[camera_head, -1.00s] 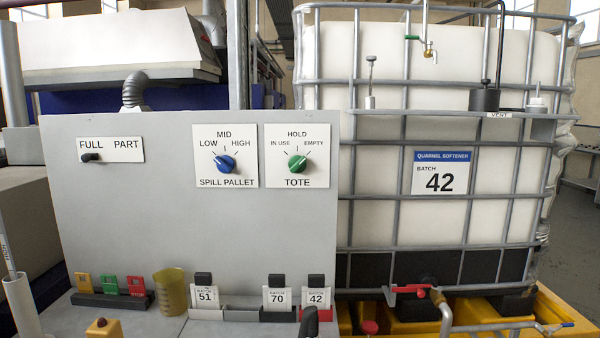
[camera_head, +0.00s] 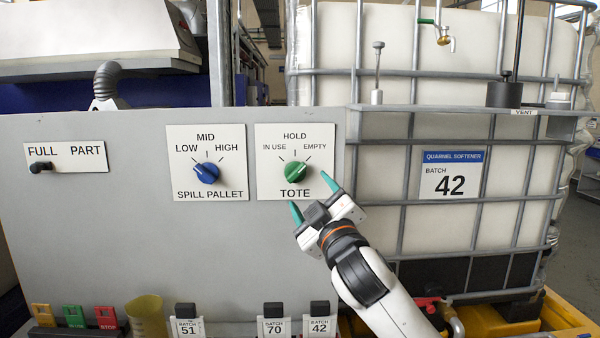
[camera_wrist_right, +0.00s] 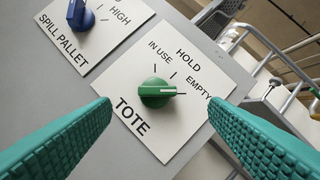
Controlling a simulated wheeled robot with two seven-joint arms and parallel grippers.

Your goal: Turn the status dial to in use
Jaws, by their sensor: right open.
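The tote status dial (camera_head: 295,171) is a green knob on a white plate (camera_head: 268,190) marked IN USE, HOLD and EMPTY, with TOTE below. It also shows in the right wrist view (camera_wrist_right: 156,92), where its pale pointer line is towards the EMPTY mark. My right gripper (camera_head: 313,197) is open, with green fingers, at the lower right of the dial. In the right wrist view its fingers lie on either side of the dial, apart from it, with nothing between them. My left gripper is out of view.
A blue spill pallet dial (camera_head: 207,173) is just left on the same grey panel (camera_head: 100,230). A black FULL/PART knob (camera_head: 40,166) is further left. The caged white tote (camera_head: 450,240) stands to the right. Batch cards (camera_head: 274,326) and a beaker (camera_head: 147,315) stand below.

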